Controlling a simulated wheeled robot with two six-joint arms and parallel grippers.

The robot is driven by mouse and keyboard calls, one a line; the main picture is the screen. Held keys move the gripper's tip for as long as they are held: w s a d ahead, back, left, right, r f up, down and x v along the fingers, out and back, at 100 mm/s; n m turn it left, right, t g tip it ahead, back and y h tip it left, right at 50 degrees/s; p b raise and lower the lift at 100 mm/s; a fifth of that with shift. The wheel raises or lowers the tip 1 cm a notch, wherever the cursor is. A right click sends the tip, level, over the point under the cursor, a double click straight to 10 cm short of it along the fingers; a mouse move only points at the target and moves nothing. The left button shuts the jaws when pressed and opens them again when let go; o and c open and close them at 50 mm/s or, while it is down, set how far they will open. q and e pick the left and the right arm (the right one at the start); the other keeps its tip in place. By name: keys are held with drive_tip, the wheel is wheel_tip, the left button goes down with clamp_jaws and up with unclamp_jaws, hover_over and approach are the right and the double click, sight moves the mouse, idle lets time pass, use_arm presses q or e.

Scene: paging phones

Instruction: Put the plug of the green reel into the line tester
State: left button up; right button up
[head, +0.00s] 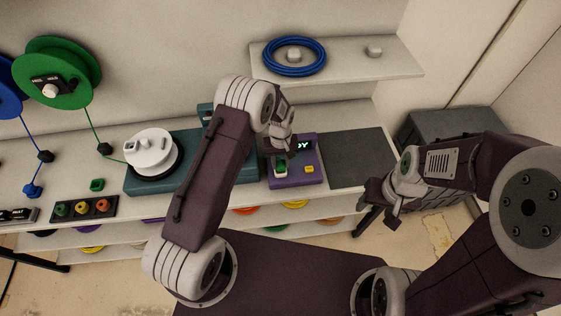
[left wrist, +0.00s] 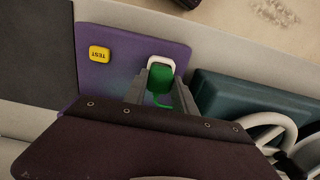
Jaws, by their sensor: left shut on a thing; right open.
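The purple line tester (head: 310,178) lies on the bench, with a partly hidden lit display and a yellow TEST button (left wrist: 99,54). My left gripper (left wrist: 160,90) is shut on the green plug (left wrist: 160,77), right over the tester. A white rim (left wrist: 162,62) surrounds the plug's far end; I cannot tell how deep the plug sits. A short green cable piece shows between the fingers. The green reel (head: 70,62) hangs on the wall at left, its cable running down through a black guide (head: 105,149) towards the white drum (head: 151,153). My right gripper (head: 380,204) is open and empty.
The teal drum unit (head: 135,182) stands left of the tester, and a dark grey mat (head: 357,158) lies right of it. A shelf above holds a blue cable coil (head: 294,57).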

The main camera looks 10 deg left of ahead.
idle(0.4)
use_arm(q)
drive_tip(key=shift+f+b, duration=0.35)
drive_tip(key=shift+f, duration=0.05)
drive_tip(key=o, duration=1.6)
wheel_tip(320, 180, up, 9)
drive_tip(key=p, duration=0.7)
drive_tip(key=shift+r, duration=0.15)
